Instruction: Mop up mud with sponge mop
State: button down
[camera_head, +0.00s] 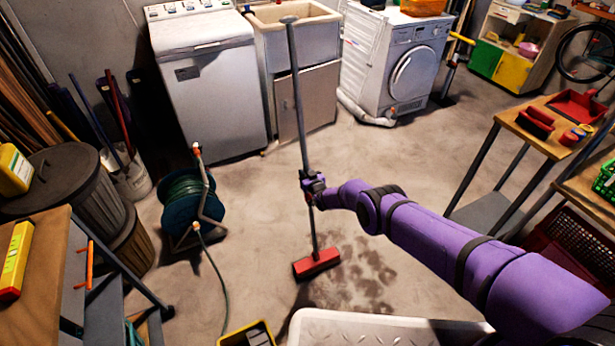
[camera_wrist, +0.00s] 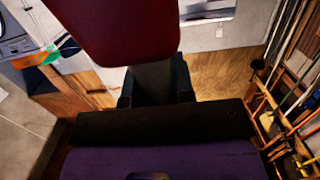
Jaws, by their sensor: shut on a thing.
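The sponge mop has a long grey pole (camera_head: 297,90) and a red head (camera_head: 316,264). My gripper (camera_head: 313,186) is shut around the lower middle of the pole. The pole leans slightly, its top to the left. The red head appears to rest on the floor at the left edge of the mud (camera_head: 358,278), a patch of dark wet-looking blotches. The wrist view shows black gripper parts (camera_wrist: 160,90) and a dark red surface above them; I cannot tell what that surface is.
A green hose reel (camera_head: 186,205) with a trailing hose stands left of the mop. A yellow-rimmed container (camera_head: 248,336) and a pale textured surface (camera_head: 385,328) lie in front. A washer (camera_head: 205,90) and sink stand behind; a wooden table (camera_head: 550,125) is right. Floor behind the mud is clear.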

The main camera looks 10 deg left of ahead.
jog(key=shift+r, duration=0.1)
jog(key=shift+v, duration=0.9)
jog(key=shift+r, duration=0.15)
